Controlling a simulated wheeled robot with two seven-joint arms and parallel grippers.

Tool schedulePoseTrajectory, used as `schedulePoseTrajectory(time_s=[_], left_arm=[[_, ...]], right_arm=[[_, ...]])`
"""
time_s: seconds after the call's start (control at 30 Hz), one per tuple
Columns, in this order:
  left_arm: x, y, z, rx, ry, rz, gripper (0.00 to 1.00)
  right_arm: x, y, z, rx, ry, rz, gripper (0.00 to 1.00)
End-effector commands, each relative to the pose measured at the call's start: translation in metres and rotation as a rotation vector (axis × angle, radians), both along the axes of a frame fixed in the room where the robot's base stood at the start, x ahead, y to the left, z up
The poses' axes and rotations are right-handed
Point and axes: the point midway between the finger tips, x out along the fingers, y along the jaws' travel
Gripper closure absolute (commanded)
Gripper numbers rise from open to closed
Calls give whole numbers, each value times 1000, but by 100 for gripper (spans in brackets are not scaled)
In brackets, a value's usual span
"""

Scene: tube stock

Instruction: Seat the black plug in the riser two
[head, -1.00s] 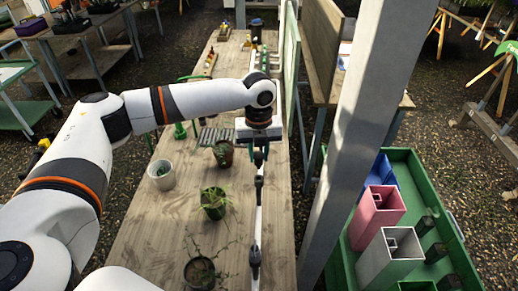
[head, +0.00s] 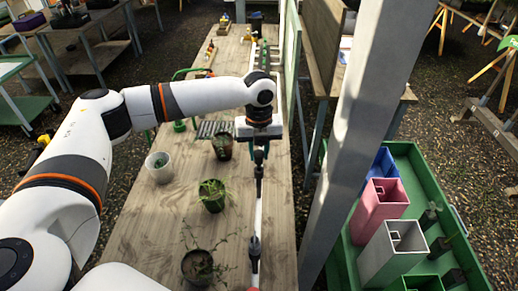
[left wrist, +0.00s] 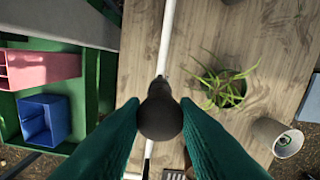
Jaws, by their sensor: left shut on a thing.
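My left gripper (head: 259,150) is above the white pipe that runs along the wooden table. In the left wrist view its green fingers (left wrist: 160,125) are shut on a dark round-ended piece, the black plug (left wrist: 160,112), held between the tips. The white pipe (left wrist: 166,35) passes behind the plug. In the head view black fittings (head: 254,246) sit along the white pipe (head: 257,212). I cannot tell which is riser two, or whether the plug touches anything. My right gripper does not show.
A grey post (head: 355,150) rises right of the table. Beyond it a green tray (head: 405,155) holds pink, white and blue square containers. Bare wood (head: 150,225) lies at the table's left.

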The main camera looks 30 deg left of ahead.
Motion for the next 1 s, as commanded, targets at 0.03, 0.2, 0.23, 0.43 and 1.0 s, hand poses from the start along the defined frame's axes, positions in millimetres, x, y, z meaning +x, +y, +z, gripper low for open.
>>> schedulePoseTrajectory(time_s=[0.03,0.2,0.23,0.43,1.0], left_arm=[[0,0,1,-1,1,0,94],[-1,0,-2,0,1,0,94],[-1,0,-3,0,1,0,94],[0,0,-3,0,0,0,94],[0,-1,-11,-1,0,-1,94]], right_arm=[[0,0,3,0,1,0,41],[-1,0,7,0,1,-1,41],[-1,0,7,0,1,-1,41],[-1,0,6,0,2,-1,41],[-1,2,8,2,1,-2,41]])
